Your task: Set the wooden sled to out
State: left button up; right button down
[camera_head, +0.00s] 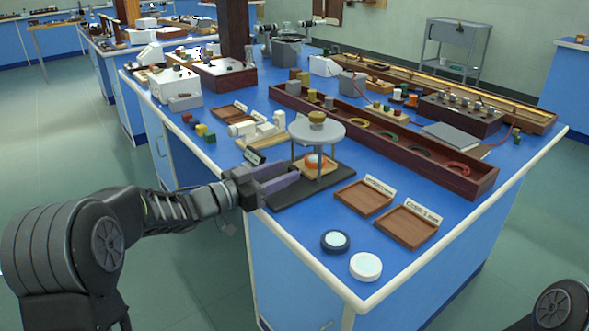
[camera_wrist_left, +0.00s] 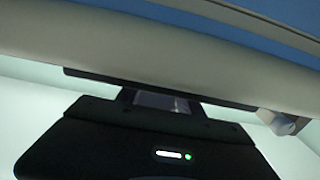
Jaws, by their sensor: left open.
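The wooden sled (camera_head: 318,168) is a small light-wood block bearing an orange-and-white piece. It sits among the legs of a round grey-topped stand (camera_head: 317,131), on a dark base plate (camera_head: 314,188) at the bench's near left edge. A brass-coloured knob tops the stand. My left gripper (camera_head: 285,178) is open at the left end of that plate, its purple-grey fingers pointing right toward the sled. They look empty; I cannot tell whether they touch it. In the left wrist view, the pale bench edge (camera_wrist_left: 160,55) crosses above my dark gripper body, and the sled is hidden.
Two wooden trays with labels (camera_head: 408,228) lie right of the stand. Two round discs, one dark-rimmed (camera_head: 335,241) and one white (camera_head: 366,267), lie near the front corner. White blocks (camera_head: 262,133) sit just behind. A long dark-red trough (camera_head: 390,135) runs behind the trays.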

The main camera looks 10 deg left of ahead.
aim_at(290, 169)
pick_arm(q)
jog(key=shift+x, duration=1.95)
grip_shut()
